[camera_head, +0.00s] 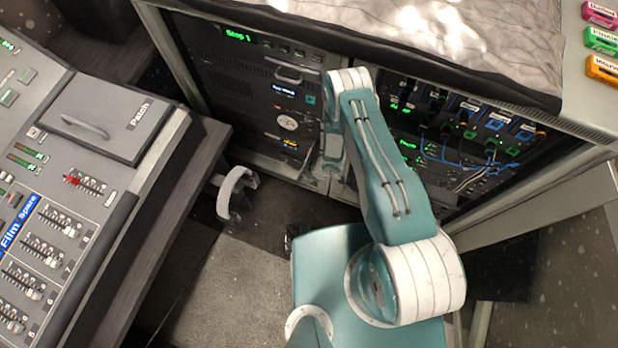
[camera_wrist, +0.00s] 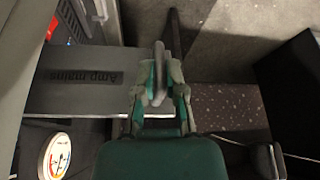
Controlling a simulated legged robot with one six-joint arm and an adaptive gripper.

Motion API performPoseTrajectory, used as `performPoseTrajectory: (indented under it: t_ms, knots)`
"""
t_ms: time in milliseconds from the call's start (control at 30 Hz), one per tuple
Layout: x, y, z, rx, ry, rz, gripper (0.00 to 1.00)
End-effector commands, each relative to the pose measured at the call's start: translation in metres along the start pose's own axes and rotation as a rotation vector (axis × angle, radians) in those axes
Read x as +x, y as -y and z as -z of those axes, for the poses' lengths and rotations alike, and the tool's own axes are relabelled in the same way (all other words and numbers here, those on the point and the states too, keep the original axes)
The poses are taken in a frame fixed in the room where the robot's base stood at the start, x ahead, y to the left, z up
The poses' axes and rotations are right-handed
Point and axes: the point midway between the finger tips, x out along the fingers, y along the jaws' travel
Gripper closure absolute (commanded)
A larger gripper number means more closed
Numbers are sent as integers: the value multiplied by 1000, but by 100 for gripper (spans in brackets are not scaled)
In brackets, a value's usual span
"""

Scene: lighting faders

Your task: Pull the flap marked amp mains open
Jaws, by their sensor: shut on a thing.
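The grey flap (camera_wrist: 62,98) lies at the left of the wrist view, with "Amp mains" printed on it in dark letters, upside down in this view. My gripper (camera_wrist: 159,78) is at the flap's right end, its fingers shut on a pale upright handle (camera_wrist: 159,62). Red and blue parts show beyond the flap's upper left edge. How far the flap stands open I cannot tell. In the head view my arm reaches down to the front of the equipment rack (camera_head: 252,160), and it hides most of the gripper and flap.
A mixing desk (camera_head: 160,172) with a shut flap marked Patch (camera_head: 105,118) stands at the left. A white curved object (camera_head: 234,190) is at the desk's edge. Cables and sockets (camera_head: 470,135) fill the rack's right bay. Open floor (camera_head: 235,285) lies between desk and rack.

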Motion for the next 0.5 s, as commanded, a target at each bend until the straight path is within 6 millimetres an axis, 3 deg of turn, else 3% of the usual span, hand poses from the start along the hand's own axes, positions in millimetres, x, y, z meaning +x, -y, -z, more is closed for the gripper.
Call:
performPoseTrajectory:
  t_ms: [300,333,367,400,500]
  knots:
    - [1,1,-2,3,5,2,100]
    - [1,1,-2,3,6,2,73]
    - [1,1,-2,3,6,2,60]
    - [1,1,-2,3,5,1,52]
    - [1,0,-2,3,4,1,52]
